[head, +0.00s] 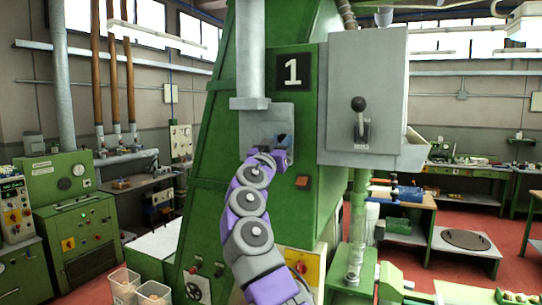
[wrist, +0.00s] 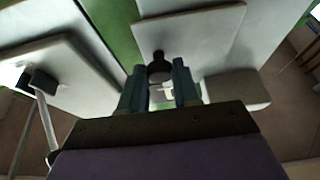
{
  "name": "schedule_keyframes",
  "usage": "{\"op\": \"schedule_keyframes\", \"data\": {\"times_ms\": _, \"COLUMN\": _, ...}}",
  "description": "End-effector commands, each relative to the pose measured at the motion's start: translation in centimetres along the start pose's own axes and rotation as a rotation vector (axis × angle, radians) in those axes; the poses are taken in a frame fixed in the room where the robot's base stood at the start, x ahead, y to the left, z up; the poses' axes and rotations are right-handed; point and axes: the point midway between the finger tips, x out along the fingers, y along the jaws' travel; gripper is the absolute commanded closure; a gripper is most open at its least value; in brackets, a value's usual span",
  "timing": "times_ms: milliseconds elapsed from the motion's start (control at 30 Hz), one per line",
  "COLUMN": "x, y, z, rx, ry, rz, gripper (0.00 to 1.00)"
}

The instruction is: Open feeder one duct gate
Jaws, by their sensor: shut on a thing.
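The green feeder (head: 308,120) bears a black sign with a white 1. A grey vertical duct (head: 250,50) comes down its front to a grey gate plate (head: 258,118). My gripper (head: 284,141) is at the right part of this plate, and my wrist hides the plate's lower part. In the wrist view, my gripper (wrist: 160,88) has its two fingers on either side of a dark round knob (wrist: 159,68), in front of a pale grey plate (wrist: 200,35). It is shut on this knob. How far the gate is open cannot be told.
A grey box (head: 385,80) with a black-knobbed lever (head: 358,110) juts out close to the right of my gripper. A clear tube (head: 355,225) stands below it. Bins (head: 123,285) stand at lower left. Red floor shows at the right.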

Motion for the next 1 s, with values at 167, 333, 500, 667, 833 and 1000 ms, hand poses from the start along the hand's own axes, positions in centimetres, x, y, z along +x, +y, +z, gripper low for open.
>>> {"op": "schedule_keyframes", "data": {"times_ms": 167, "x": -0.19, "y": 0.63, "z": 0.2, "rx": 0.002, "ry": -0.002, "rz": -0.004, "gripper": 1.0}}
{"op": "schedule_keyframes", "data": {"times_ms": 333, "x": -0.16, "y": 0.74, "z": 0.07, "rx": 0.0, "ry": -0.003, "rz": -0.004, "gripper": 1.0}}
{"op": "schedule_keyframes", "data": {"times_ms": 500, "x": -0.15, "y": 0.79, "z": 0.07, "rx": 0.0, "ry": -0.003, "rz": -0.004, "gripper": 0.68}}
{"op": "schedule_keyframes", "data": {"times_ms": 667, "x": -0.07, "y": 0.84, "z": 0.06, "rx": 0.0, "ry": -0.002, "rz": -0.003, "gripper": 0.52}}
{"op": "schedule_keyframes", "data": {"times_ms": 833, "x": 0.08, "y": 0.85, "z": 0.16, "rx": 0.0, "ry": -0.002, "rz": -0.003, "gripper": 0.45}}
{"op": "schedule_keyframes", "data": {"times_ms": 1000, "x": 0.03, "y": 0.9, "z": 0.1, "rx": 0.0, "ry": -0.001, "rz": -0.002, "gripper": 0.45}}
